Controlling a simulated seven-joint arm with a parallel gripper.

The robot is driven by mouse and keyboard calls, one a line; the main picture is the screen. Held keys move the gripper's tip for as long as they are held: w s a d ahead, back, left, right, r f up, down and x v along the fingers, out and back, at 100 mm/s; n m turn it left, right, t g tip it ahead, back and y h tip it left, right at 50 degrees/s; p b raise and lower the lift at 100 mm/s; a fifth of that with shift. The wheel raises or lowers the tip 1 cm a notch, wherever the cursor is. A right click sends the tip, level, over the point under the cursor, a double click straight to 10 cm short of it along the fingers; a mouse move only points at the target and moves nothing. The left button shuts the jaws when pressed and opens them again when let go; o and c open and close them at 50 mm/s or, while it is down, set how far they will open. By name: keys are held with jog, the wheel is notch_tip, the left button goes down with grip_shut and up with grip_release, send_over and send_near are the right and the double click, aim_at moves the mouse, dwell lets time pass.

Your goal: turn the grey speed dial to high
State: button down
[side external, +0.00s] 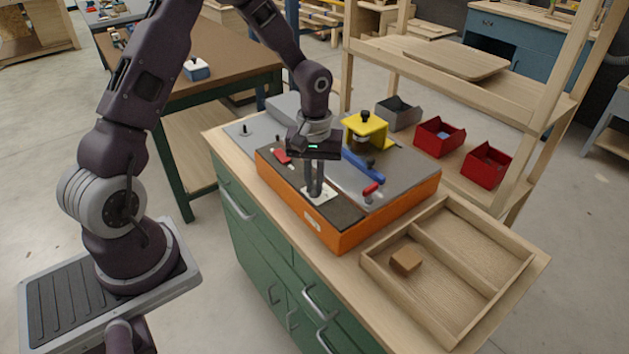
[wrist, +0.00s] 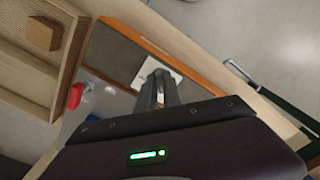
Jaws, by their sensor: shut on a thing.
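My gripper (side external: 314,190) points down at the front part of an orange-sided machine (side external: 345,237) with a grey top. Its fingers are close together over a white plate (side external: 325,197). In the wrist view my gripper (wrist: 158,88) reaches over the same white plate (wrist: 173,77). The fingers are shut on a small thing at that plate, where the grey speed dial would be. The dial itself is hidden by the fingers in both views, so its setting cannot be read.
A red-handled clamp (side external: 371,190), a blue bar (side external: 362,165) and a yellow bracket (side external: 366,130) stand on the machine top behind my gripper. A wooden tray (side external: 452,322) with a brown block (side external: 406,261) lies to the right. Red bins (side external: 439,138) stand behind.

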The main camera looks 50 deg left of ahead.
jog(key=m, duration=0.4)
jog(key=shift+m, duration=0.4)
jog(key=m, duration=0.4)
jog(key=shift+m, duration=0.3)
jog(key=m, duration=0.5)
jog(key=shift+a, duration=0.1)
jog(key=m, duration=0.4)
jog(key=shift+m, duration=0.5)
jog(key=c, duration=1.5)
grip_release()
jog(key=shift+r, duration=0.1)
